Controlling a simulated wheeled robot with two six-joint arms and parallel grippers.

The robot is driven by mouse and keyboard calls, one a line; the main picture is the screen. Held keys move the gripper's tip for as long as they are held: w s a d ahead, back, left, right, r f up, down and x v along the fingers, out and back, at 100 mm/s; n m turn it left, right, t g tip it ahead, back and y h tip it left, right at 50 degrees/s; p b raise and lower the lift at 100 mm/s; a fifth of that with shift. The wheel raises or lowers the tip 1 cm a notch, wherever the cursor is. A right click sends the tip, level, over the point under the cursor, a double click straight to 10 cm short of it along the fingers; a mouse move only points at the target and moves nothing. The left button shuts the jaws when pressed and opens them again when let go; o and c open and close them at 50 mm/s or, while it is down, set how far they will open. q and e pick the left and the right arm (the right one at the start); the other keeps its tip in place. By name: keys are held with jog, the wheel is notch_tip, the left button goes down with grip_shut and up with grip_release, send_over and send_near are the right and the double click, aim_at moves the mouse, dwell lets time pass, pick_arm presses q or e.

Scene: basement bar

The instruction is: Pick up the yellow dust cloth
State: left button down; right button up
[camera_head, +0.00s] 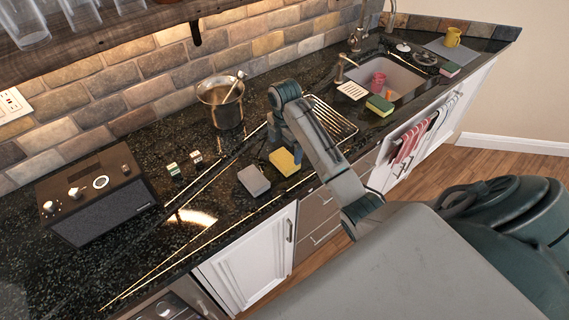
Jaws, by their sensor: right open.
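The yellow dust cloth (284,162) appears as a small folded yellow block on the dark stone counter (225,230), near its front edge. My right arm comes in from the right and bends down over the counter. My right gripper (287,143) is open and points down, just behind and above the yellow cloth. Its fingertips are small and partly hidden by my own arm, so I cannot tell whether they touch the cloth. My left gripper is not in view.
A grey block (254,181) lies close to the left of the cloth. A pot (221,104) with a ladle stands behind, and a radio (97,196) stands at the left. A wire rack (333,122) and a sink (401,80) lie to the right.

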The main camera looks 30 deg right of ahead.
aim_at(285, 158)
jog(key=f+p, duration=0.2)
jog(key=f, duration=0.1)
jog(key=shift+s+a+f+p, duration=0.25)
jog(key=shift+s+f+p, duration=0.1)
jog(key=shift+f+p, duration=0.05)
jog(key=shift+w+f, duration=0.1)
jog(key=shift+f, duration=0.45)
jog(key=c, duration=0.8)
jog(key=shift+r, duration=0.1)
